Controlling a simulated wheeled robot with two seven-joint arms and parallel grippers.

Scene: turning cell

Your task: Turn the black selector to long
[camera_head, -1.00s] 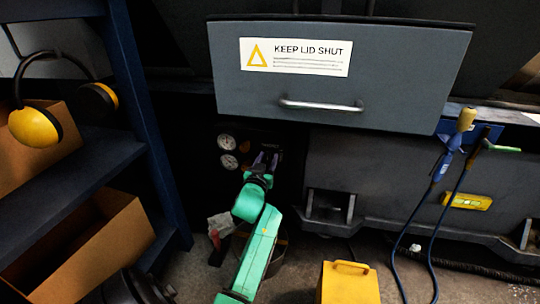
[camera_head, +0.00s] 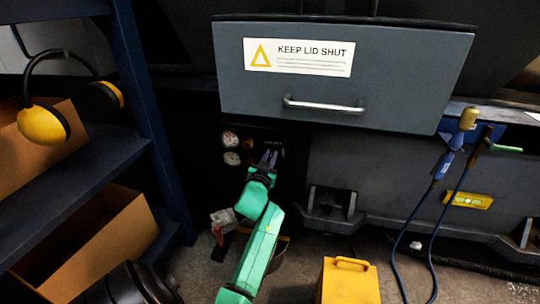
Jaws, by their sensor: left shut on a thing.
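My left gripper (camera_head: 268,159), at the end of the green arm, is up against the dark control panel (camera_head: 262,136) below the grey lid. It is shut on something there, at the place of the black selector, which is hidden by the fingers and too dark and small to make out. The selector's setting cannot be read. Two round white gauges (camera_head: 231,146) sit on the panel just left of the gripper. My right gripper is not in view.
A grey lid (camera_head: 400,88) with a "KEEP LID SHUT" label and a bar handle (camera_head: 324,105) overhangs the panel. A blue shelf (camera_head: 150,110) with cardboard boxes and ear defenders stands at the left. A yellow case (camera_head: 348,284) is on the floor. Blue hoses (camera_head: 432,205) hang at the right.

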